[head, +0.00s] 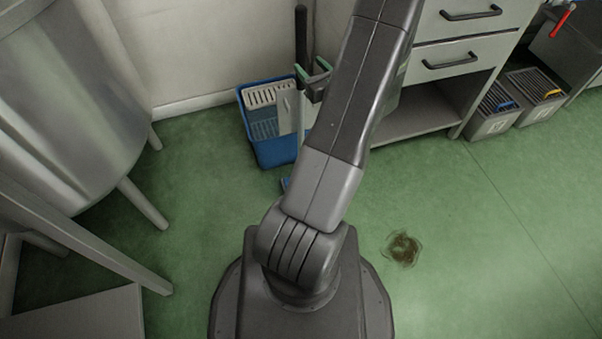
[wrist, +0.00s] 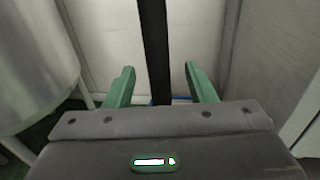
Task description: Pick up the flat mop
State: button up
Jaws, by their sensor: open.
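The flat mop shows as a dark upright handle (head: 301,35), standing by the wall at a blue bucket. In the wrist view the handle (wrist: 154,45) runs down between the two green fingers of my gripper (wrist: 159,67), with a gap on each side. My gripper (head: 311,70) is open and holds nothing. Its fingers are seen beside the handle in the head view. The lower end of the mop is hidden behind my gripper and arm. A small blue piece at the floor beside my arm may be its head; I cannot tell.
The blue bucket (head: 271,150) with a grey wringer stands against the wall. A large metal tank (head: 65,95) on legs is at left. A drawer cabinet (head: 470,35) and two grey bins (head: 493,122) are at right. A brown stain (head: 403,249) marks the otherwise clear green floor.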

aim_at(304, 59)
jog(key=x, duration=0.5)
jog(key=shift+a+r+b, duration=0.2)
jog(key=shift+r+b, duration=0.1)
jog(key=shift+r, duration=0.05)
jog(key=c, duration=1)
